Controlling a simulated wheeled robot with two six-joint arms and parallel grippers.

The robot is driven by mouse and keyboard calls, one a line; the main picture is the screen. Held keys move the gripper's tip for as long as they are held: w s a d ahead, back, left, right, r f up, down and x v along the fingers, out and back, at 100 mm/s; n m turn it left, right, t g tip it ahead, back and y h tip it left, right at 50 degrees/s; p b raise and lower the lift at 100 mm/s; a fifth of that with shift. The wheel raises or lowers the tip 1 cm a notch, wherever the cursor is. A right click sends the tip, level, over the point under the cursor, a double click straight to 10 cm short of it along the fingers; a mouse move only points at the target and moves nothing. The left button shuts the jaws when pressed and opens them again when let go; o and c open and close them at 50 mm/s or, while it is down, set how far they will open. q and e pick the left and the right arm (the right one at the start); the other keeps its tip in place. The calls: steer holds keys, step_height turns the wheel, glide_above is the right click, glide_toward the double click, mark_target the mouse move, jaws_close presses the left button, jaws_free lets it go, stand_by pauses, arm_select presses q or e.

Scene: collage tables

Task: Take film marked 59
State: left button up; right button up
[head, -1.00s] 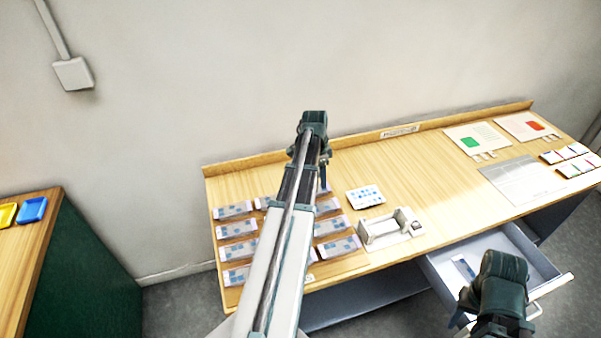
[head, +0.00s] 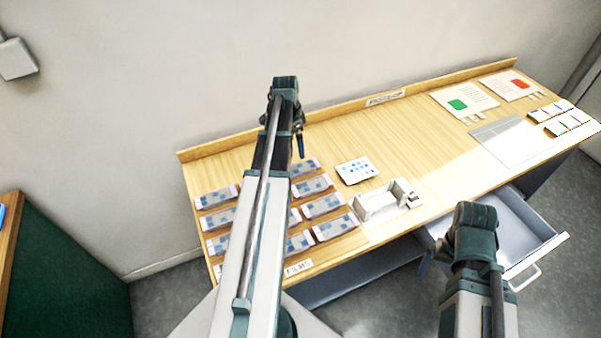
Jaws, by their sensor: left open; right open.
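Several film packets with pale lilac ends and blue-grey printed middles lie in rows on the left of the wooden table; one clear one is at the right of the group (head: 335,227), another above it (head: 323,205). Their markings are too small to read, so I cannot tell which is 59. My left arm crosses over the packets and hides some. My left gripper (head: 300,146) is open above the table's back left part, touching no packet that I can see. My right gripper (head: 426,262) is open, small and partly hidden by its arm, in front of the drawer.
A white holder (head: 385,203) and a dotted card (head: 357,170) stand right of the packets. An open drawer (head: 535,232) juts from the table front. Sheets with green (head: 464,102) and red marks lie at the back right. The table's middle is mostly clear.

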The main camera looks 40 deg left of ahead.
arm_select(q)
steer(key=b, duration=0.4)
glide_above(301, 167)
steer(key=s, duration=0.1)
steer(key=shift+a+f, duration=0.2)
steer(key=shift+f, duration=0.95)
steer(key=shift+a+f, duration=0.15)
steer(key=shift+f, duration=1)
steer(key=f+b, duration=0.4)
steer(key=f, duration=0.1)
steer(key=shift+w+d+f+b, duration=0.15)
steer(key=shift+w+d+b, duration=0.15)
steer(key=shift+b, duration=0.1)
steer(key=c, duration=1.4)
steer(key=shift+r+p, duration=0.3)
steer(key=shift+r, duration=0.05)
